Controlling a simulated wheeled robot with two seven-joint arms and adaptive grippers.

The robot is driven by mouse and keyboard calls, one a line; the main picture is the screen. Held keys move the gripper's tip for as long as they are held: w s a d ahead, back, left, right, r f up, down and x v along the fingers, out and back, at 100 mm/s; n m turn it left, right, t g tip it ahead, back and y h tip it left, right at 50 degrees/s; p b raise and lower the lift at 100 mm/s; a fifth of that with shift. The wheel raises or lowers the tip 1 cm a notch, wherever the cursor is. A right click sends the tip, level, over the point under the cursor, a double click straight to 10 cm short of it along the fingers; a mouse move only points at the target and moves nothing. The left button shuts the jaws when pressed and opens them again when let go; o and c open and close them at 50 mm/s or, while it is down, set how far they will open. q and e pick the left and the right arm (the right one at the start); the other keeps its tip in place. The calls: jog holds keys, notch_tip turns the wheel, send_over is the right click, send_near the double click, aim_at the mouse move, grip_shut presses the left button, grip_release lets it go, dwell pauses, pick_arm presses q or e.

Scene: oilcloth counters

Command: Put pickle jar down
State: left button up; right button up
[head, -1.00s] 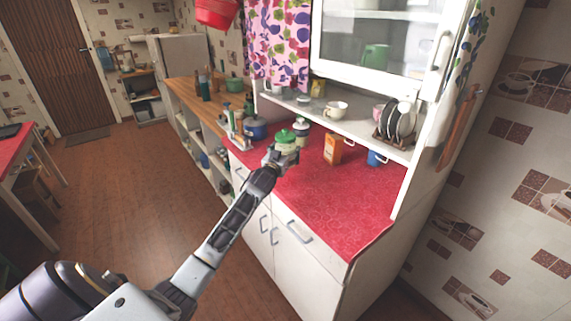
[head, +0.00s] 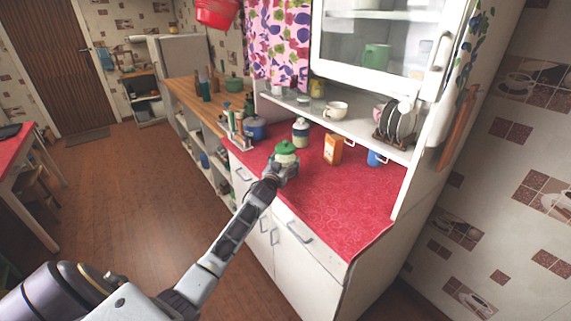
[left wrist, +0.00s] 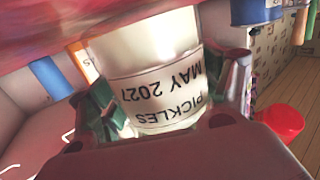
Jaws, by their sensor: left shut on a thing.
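The pickle jar (head: 285,151) has a green lid and a pale body. It is over the red oilcloth counter (head: 335,200), near its front left part. My left gripper (head: 284,168) is shut around the jar from the front. In the left wrist view the jar (left wrist: 155,75) appears upside down, with a label reading "PICKLES MAY 2027", between the two fingers. Its base is at or very close to the red cloth; I cannot tell whether it touches. My right gripper is not in view.
Behind the held jar stand a similar jar (head: 300,131) and a blue pot (head: 255,129). An orange carton (head: 333,149) and a blue mug (head: 376,158) are to the right. The front right of the counter is clear. A shelf (head: 360,128) overhangs the back.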

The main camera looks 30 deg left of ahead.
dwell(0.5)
pick_arm(q)
jog(key=o, duration=1.7)
jog(key=shift+f, duration=0.15)
jog(key=shift+c, duration=0.2)
jog(key=shift+s+d, duration=0.1)
jog(key=shift+s, duration=0.05)
jog(key=v, duration=1.1)
jog(key=shift+s+b, duration=0.3)
jog(key=shift+s, duration=0.1)
